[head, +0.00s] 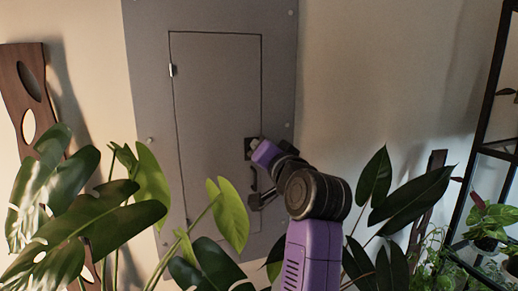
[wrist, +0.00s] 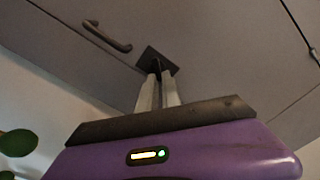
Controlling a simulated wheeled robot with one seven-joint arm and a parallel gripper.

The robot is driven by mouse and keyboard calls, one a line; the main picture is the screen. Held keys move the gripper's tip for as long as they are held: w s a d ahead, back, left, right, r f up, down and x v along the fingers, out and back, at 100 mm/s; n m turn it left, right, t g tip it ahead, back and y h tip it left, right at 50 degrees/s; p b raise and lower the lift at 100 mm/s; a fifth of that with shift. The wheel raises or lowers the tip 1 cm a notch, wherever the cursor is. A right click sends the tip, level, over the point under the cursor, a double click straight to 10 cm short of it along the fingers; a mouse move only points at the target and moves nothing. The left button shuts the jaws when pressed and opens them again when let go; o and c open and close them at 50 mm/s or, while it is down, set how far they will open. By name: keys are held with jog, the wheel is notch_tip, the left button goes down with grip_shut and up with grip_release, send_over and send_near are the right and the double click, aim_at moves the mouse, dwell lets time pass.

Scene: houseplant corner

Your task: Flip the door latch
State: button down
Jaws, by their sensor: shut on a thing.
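The grey door (head: 212,110) sits in a larger grey wall panel and looks closed. The latch is a small dark square plate (head: 248,154) near the door's right edge; the plate also shows in the wrist view (wrist: 150,54). My gripper (head: 257,146) reaches it from the right. In the wrist view its two pale fingers (wrist: 158,82) are close together, shut on the latch's small knob in front of the plate. The fingertips mostly hide the knob, so I cannot tell which way it is turned.
A dark curved handle (wrist: 107,37) is fixed on the door beside the latch. Broad-leaved plants (head: 85,215) fill the lower left and stand in front of the panel's bottom. A dark shelf frame (head: 480,125) with plants is at the right. The wall between the panel and the shelf is bare.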

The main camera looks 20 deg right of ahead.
jog(key=shift+d+f+m+b, duration=0.1)
jog(key=shift+f+m+b, duration=0.1)
jog(key=shift+m, duration=1.45)
jog(key=shift+d+f+m+b, duration=0.1)
jog(key=shift+f+m, duration=0.15)
jog(key=shift+m, duration=1.35)
jog(key=shift+d+f+m+b, duration=0.1)
jog(key=shift+f+m, duration=0.1)
jog(key=shift+m, duration=1.45)
jog(key=c, duration=1.5)
grip_release()
jog(key=shift+c, duration=0.2)
jog(key=s+b, duration=0.2)
jog(key=s, duration=0.5)
jog(key=shift+s, duration=0.4)
